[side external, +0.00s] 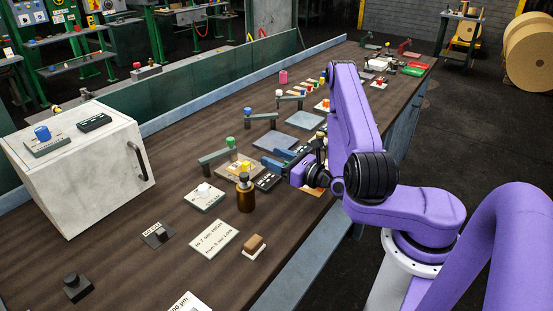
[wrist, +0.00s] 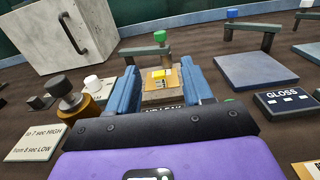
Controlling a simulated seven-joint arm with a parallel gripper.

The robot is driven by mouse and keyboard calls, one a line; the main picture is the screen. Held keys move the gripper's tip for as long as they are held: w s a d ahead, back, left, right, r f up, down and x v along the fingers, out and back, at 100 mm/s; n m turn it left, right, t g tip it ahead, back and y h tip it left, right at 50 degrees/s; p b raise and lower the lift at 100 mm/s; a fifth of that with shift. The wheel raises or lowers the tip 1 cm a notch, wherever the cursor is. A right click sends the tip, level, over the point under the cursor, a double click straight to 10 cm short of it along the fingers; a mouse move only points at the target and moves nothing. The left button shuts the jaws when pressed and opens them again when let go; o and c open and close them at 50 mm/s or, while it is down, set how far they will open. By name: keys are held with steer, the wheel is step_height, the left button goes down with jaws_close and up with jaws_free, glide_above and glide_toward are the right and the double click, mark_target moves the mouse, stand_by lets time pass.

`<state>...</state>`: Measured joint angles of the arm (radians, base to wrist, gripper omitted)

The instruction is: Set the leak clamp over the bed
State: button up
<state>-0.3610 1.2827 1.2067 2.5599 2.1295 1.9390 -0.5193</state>
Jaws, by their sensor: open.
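A grey bar-shaped clamp with a green knob (side external: 217,154) stands upright on its legs on the bench. It also shows in the wrist view (wrist: 143,51), just behind the bed. The bed (side external: 234,172) looks like a low block with a tan sheet and a yellow piece on top; in the wrist view the bed (wrist: 160,96) lies between my blue fingers. A dark plate with a partly hidden label that seems to end in LEAK (wrist: 165,106) lies in front of it. My gripper (side external: 273,161) is open and empty, to the right of the bed in the side view.
A brown bottle (side external: 246,196) stands close to the bed. A white-knobbed card (side external: 204,198) lies to its left. Two grey slabs (side external: 274,144) and other knobbed bars (side external: 263,117) stand farther along. A white cabinet (side external: 80,175) fills the left.

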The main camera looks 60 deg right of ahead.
steer(key=shift+o, duration=0.2)
steer(key=shift+w+a+r+y, duration=0.1)
steer(key=shift+w+y, duration=0.1)
steer(key=shift+y, duration=0.2)
steer(key=w+a+r+n+g+y, duration=0.2)
steer(key=w+a+r+n+y, duration=0.3)
steer(key=n+y, duration=0.75)
step_height(320, 180, up, 14)
steer(key=n+g+h, duration=1.3)
steer(key=n+g, duration=0.3)
steer(key=n, duration=0.8)
glide_above(230, 139)
steer(key=shift+m, duration=0.25)
step_height(230, 139, down, 18)
steer(key=shift+d+r, duration=0.1)
steer(key=shift+r, duration=0.15)
steer(key=shift+c, duration=0.3)
